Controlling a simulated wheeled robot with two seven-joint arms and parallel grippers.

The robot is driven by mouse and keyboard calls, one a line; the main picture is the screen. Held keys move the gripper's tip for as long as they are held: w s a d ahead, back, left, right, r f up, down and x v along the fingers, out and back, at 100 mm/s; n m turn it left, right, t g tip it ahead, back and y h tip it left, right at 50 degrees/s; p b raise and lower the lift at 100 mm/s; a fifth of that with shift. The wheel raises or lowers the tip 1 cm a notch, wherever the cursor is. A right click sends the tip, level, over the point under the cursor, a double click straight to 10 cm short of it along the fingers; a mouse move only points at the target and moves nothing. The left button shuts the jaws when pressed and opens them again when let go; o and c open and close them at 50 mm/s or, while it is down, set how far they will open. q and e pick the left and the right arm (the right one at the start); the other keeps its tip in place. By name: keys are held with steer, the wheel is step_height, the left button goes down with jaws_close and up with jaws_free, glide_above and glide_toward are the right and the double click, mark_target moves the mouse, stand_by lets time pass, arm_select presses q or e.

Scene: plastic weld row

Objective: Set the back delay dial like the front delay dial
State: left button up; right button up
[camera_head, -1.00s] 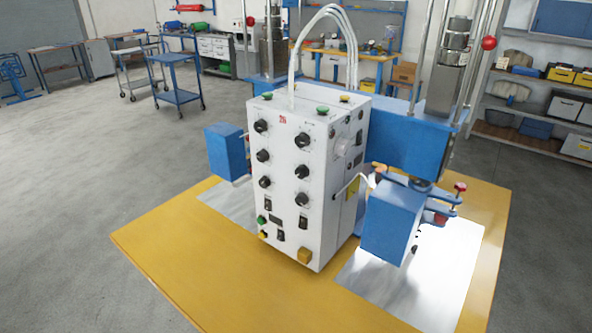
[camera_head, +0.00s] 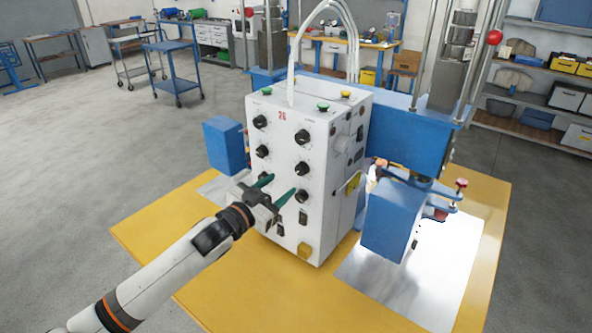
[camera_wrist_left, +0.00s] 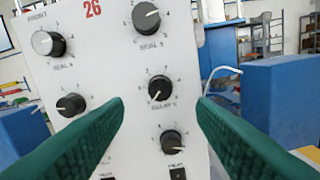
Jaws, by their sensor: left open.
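A white control box (camera_head: 283,230) carries two columns of black dials. I take the middle-left dial (camera_head: 262,152) as the front delay dial; in the left wrist view (camera_wrist_left: 71,104) its white mark points left and slightly down. The middle-right dial (camera_head: 302,168), labelled delay, is the back one; its mark in the left wrist view (camera_wrist_left: 160,88) points down and slightly left. My left gripper (camera_head: 281,184) is open and empty before the panel, just below these dials. In the left wrist view, its green fingers flank the back delay dial without visibly touching it. My right gripper is not in view.
Other dials stand close by: top-left (camera_head: 260,121), top-right (camera_head: 302,136) and lower-right (camera_head: 302,196). Blue press blocks (camera_head: 392,220) flank the box on a yellow table (camera_head: 165,240). Hoses rise from the box top. The space left of the table is open floor.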

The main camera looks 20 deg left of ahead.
mark_target(299, 171)
arm_select(q)
steer(key=p+x, duration=0.1)
steer(key=x, duration=0.6)
steer(key=shift+w+d+f, duration=0.1)
steer(key=shift+w, duration=0.25)
steer(key=shift+c, duration=0.5)
steer(key=c, duration=0.9)
